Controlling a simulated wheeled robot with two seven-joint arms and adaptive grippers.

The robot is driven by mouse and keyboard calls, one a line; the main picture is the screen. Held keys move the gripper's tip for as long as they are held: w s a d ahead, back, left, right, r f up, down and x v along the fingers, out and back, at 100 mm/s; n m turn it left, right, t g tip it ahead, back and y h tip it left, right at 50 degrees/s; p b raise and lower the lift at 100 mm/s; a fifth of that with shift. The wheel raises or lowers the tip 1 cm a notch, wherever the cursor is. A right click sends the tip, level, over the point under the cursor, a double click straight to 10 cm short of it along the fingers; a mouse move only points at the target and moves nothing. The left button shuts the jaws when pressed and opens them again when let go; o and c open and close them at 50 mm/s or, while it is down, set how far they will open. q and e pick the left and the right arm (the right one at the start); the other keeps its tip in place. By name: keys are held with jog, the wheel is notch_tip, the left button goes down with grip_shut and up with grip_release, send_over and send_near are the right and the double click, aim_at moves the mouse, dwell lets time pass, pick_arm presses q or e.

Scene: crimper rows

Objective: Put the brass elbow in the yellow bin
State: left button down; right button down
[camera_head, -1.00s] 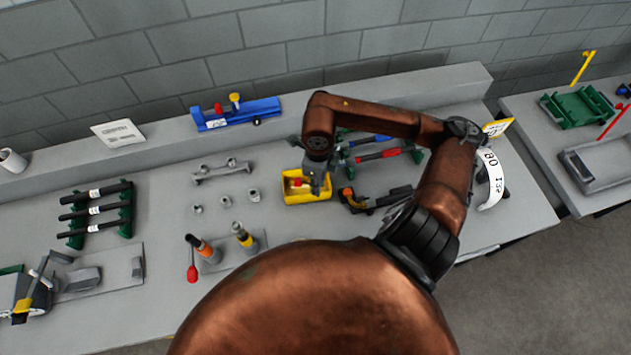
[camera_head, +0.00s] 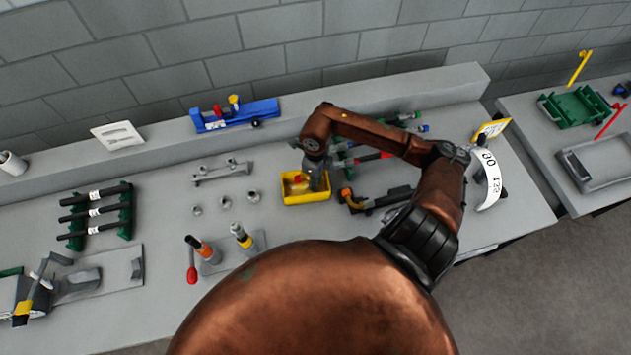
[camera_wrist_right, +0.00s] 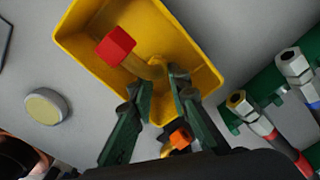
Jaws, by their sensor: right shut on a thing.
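The yellow bin (camera_head: 306,200) stands on the bench near the middle; it fills the upper part of the right wrist view (camera_wrist_right: 85,68). The brass elbow (camera_wrist_right: 154,66), a dull yellow piece, shows between my right fingertips, with a red block-shaped end (camera_wrist_right: 116,47) beside it. My right gripper (camera_wrist_right: 161,88) is shut on the elbow, at the bin's near side, with the elbow over or inside the bin. Whether the elbow touches the bin floor I cannot tell. In the head view my right wrist (camera_head: 316,172) hides part of the bin. My left gripper is not in view.
A green rack with coloured-banded rods (camera_head: 368,157) and a black-and-orange tool (camera_head: 375,200) lie close right of the bin. Small grey fittings (camera_head: 225,202) and upright handled tools (camera_head: 207,250) stand to its left. A blue fixture (camera_head: 235,116) sits on the ledge behind.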

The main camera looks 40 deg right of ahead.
jog(key=shift+f, duration=0.1)
jog(key=c, duration=1.8)
grip_release()
notch_tip(320, 180, up, 12)
jog(key=shift+w+d+r, duration=0.1)
jog(key=shift+r, duration=0.05)
